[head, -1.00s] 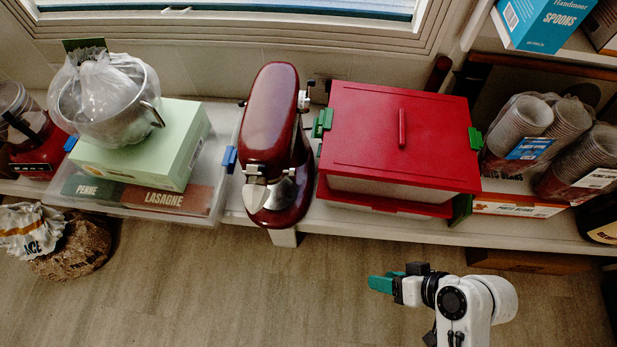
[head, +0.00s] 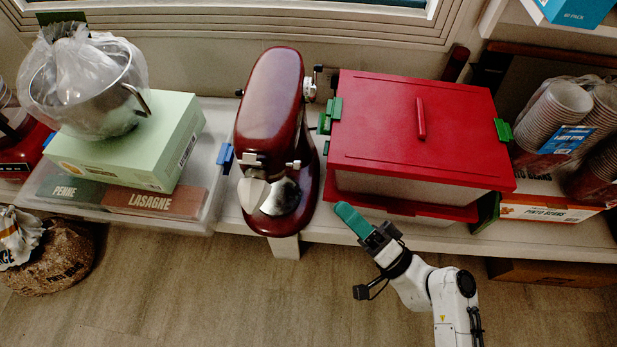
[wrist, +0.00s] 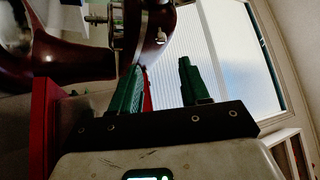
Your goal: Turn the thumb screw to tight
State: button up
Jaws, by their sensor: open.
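The dark red stand mixer (head: 270,100) stands on the shelf. A small silver thumb screw (head: 293,163) sticks out to the right near the front end of its head. My gripper (head: 352,220), with green fingers, is right of and nearer than the mixer, apart from the screw. In the wrist view the gripper (wrist: 160,88) is open with nothing between its fingers.
A red lidded box (head: 385,130) with green clips stands just right of the mixer, close to my fingers. A clear tray (head: 200,213) with cartons and a pot (head: 100,100) is on the left. Wrapped cups (head: 555,105) stand at right.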

aim_at(294, 165)
jog(key=x, duration=1)
jog(key=shift+w+a+r+b, duration=0.2)
jog(key=shift+w+a+b, duration=0.05)
jog(key=shift+a+b, duration=0.1)
jog(key=shift+d, duration=0.1)
jog(key=shift+c, duration=0.3)
grip_shut()
